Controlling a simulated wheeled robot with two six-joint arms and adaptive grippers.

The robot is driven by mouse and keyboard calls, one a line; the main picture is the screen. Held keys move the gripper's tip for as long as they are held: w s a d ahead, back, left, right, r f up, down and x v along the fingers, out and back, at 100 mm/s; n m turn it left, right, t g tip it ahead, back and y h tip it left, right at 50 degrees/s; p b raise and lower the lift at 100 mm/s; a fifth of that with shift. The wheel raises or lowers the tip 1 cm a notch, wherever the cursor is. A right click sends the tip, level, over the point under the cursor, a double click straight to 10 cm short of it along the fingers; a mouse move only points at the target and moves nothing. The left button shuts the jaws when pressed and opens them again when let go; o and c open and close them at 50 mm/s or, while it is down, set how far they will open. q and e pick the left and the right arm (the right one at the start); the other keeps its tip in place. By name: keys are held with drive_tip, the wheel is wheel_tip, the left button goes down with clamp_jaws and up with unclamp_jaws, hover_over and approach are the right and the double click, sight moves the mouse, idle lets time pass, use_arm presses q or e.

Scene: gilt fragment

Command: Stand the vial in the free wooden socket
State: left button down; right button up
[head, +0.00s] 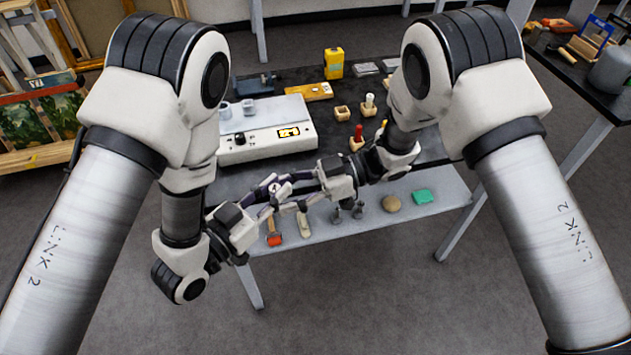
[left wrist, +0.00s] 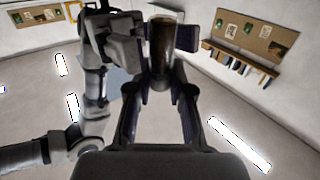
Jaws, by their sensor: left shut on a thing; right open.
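The vial (left wrist: 161,45) shows in the left wrist view as a clear tube with dark brown contents. My left gripper (left wrist: 161,72) is shut on it, holding it in the air. In the head view my left gripper (head: 274,190) is in front of the table and the vial is hard to make out. My right gripper (head: 303,182) is open, close to the left one; in the left wrist view its parts are beside the vial, and contact cannot be told. The free wooden socket (head: 342,113) stands empty on the dark table, behind the grippers.
Two other wooden sockets hold a white-topped piece (head: 369,104) and a red piece (head: 357,138). A white device (head: 265,135) stands at left on the table. A yellow object (head: 334,63) is at the back.

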drive_tip(key=x, duration=0.2)
drive_tip(key=shift+a, duration=0.25)
clamp_jaws()
use_arm(q)
drive_tip(key=c, duration=0.9)
unclamp_jaws()
drive_tip(key=shift+c, duration=0.2)
